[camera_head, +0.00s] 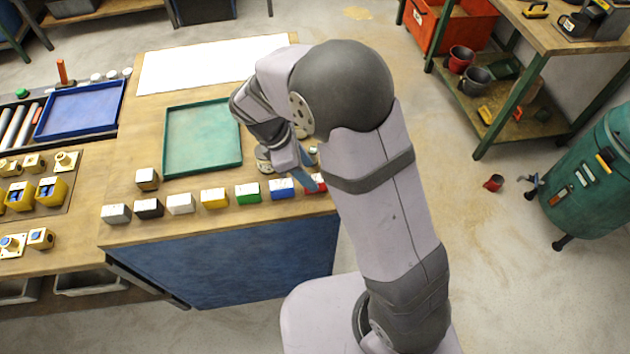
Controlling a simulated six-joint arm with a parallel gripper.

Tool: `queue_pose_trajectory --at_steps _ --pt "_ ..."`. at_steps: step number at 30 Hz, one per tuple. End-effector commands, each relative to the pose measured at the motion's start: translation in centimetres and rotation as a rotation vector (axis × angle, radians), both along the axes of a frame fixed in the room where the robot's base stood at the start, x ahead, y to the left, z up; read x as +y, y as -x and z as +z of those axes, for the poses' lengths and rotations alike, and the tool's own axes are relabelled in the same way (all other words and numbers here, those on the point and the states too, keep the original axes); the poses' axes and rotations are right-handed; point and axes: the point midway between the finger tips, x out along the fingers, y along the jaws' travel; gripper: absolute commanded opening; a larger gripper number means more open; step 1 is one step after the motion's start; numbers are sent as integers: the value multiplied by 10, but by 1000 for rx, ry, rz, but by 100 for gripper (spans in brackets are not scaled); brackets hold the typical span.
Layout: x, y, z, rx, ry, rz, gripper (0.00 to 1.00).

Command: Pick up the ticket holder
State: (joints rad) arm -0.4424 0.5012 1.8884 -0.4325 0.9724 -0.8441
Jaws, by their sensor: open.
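I cannot tell for sure which thing is the ticket holder. A row of small coloured blocks stands along the bench's front edge: grey (116,214), black (149,208), white (180,204), yellow (214,198), green (248,193), blue (282,188) and red (314,183). A small brass-and-grey block (147,179) stands behind the black one. My gripper (304,178) is open, pointing down near the blue and red blocks at the row's right end. My arm partly hides that end, and contact there cannot be told.
A green tray (203,140) lies behind the row, with a white sheet (210,64) beyond. A small round piece (263,158) sits close to my gripper. A blue tray (80,110) and yellow boxes (50,191) are at left.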

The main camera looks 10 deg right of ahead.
Motion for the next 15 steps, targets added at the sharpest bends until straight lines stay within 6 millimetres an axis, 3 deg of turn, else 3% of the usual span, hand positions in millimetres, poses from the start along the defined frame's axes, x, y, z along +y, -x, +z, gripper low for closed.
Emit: queue_pose_trajectory --at_steps 15 --pt "-19 -3 -44 1 0 -2 47"
